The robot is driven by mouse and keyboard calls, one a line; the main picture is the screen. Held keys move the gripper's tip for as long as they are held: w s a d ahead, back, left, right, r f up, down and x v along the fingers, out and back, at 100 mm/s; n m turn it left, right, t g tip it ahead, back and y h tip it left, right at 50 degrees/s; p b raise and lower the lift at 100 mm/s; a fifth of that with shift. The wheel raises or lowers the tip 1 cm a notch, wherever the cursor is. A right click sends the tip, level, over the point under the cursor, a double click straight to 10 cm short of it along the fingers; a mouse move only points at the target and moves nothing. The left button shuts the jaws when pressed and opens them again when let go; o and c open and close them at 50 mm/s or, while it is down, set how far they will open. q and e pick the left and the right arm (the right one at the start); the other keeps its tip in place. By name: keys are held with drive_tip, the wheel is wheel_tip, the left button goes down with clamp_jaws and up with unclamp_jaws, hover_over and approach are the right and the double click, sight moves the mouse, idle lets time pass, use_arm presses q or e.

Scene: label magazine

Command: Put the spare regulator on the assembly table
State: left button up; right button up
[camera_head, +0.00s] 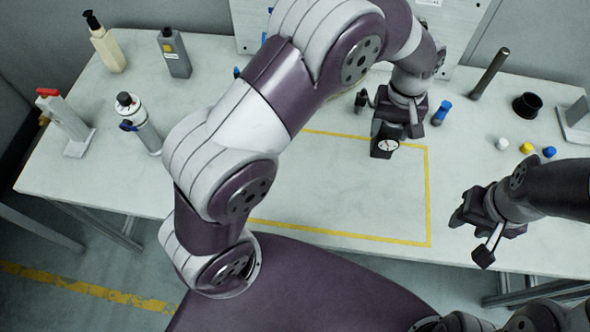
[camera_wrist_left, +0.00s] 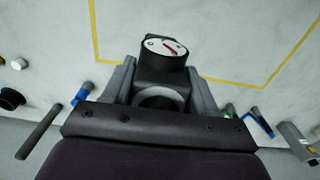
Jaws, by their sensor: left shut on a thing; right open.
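The regulator is a dark block with a round white gauge that has a red mark. It shows below my left gripper in the head view (camera_head: 384,149) and large in the left wrist view (camera_wrist_left: 165,60). My left gripper (camera_head: 390,132) is shut on it, with one finger on each side in the left wrist view. In the head view the regulator appears over the right part of the yellow outline on the pale assembly table (camera_head: 350,190). I cannot tell whether it touches the table. My right gripper (camera_head: 484,228) is open and empty over the table's front right.
Bottles (camera_head: 174,55) and a red-topped item (camera_head: 65,120) stand at the left. A dark rod (camera_head: 489,74), a blue-capped piece (camera_head: 441,112), a black cup (camera_head: 527,105) and small coloured caps (camera_head: 526,148) are at the right. The outlined area's front is clear.

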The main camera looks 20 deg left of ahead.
use_arm(q)
drive_tip(key=s+a+f+p, duration=0.2)
drive_tip(key=s+a+f, duration=0.4)
drive_tip(key=a+f, duration=0.3)
drive_tip(key=shift+s+f+p, duration=0.2)
drive_tip(key=shift+f+p, duration=0.2)
drive_tip(key=shift+f, duration=0.55)
drive_tip(key=shift+a, duration=0.1)
drive_tip(key=shift+s+f, duration=0.1)
drive_tip(key=shift+f, duration=0.1)
drive_tip(key=o, duration=1.4)
drive_tip(key=shift+c, duration=0.2)
